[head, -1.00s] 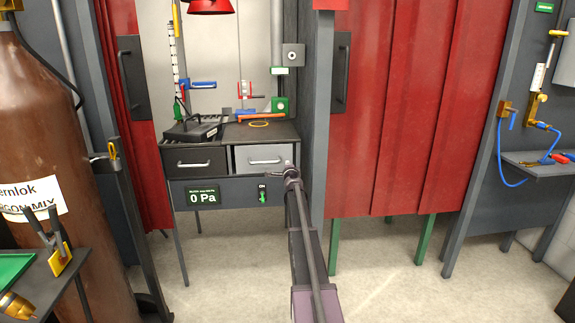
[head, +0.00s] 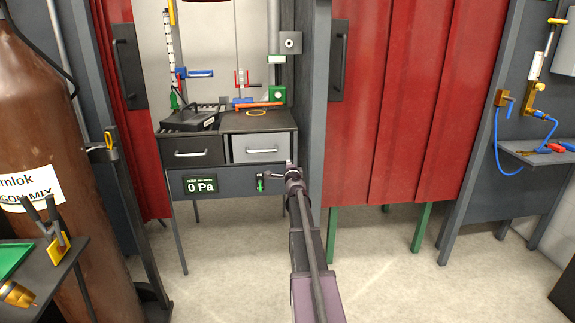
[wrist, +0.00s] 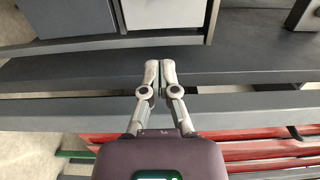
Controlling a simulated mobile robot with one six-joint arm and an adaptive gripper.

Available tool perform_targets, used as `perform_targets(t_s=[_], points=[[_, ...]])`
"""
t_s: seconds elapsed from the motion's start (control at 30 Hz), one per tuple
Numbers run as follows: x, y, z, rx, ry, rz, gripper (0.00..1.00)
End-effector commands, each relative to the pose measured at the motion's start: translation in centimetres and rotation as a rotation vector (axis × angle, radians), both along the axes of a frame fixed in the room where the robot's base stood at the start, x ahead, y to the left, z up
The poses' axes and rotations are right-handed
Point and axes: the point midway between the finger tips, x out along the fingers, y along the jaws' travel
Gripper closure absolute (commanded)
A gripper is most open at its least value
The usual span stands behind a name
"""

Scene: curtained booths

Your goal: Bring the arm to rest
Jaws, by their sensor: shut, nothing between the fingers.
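My arm reaches forward in the head view toward the booth's small bench. My gripper (head: 264,175) is at its end, in front of the bench's lower panel, below the light grey drawer (head: 262,149) and beside the green switch (head: 260,186). In the wrist view the two fingers of my gripper (wrist: 160,66) lie together, with nothing between them. Beyond them is a dark grey surface, and the pale drawer front (wrist: 165,14) shows at the top. I cannot tell whether the fingertips touch anything.
Red curtains (head: 400,110) hang to the right. A brown gas cylinder (head: 40,130) and a side table (head: 50,262) stand at left. The floor (head: 230,250) before the bench is open.

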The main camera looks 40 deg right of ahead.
Motion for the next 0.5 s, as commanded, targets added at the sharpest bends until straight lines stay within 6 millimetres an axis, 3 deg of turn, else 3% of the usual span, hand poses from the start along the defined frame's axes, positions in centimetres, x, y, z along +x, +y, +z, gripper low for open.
perform_targets(t_s=[0.5], points=[[0.16,0.42,-0.01,-0.004,0.003,0.008,1.00]])
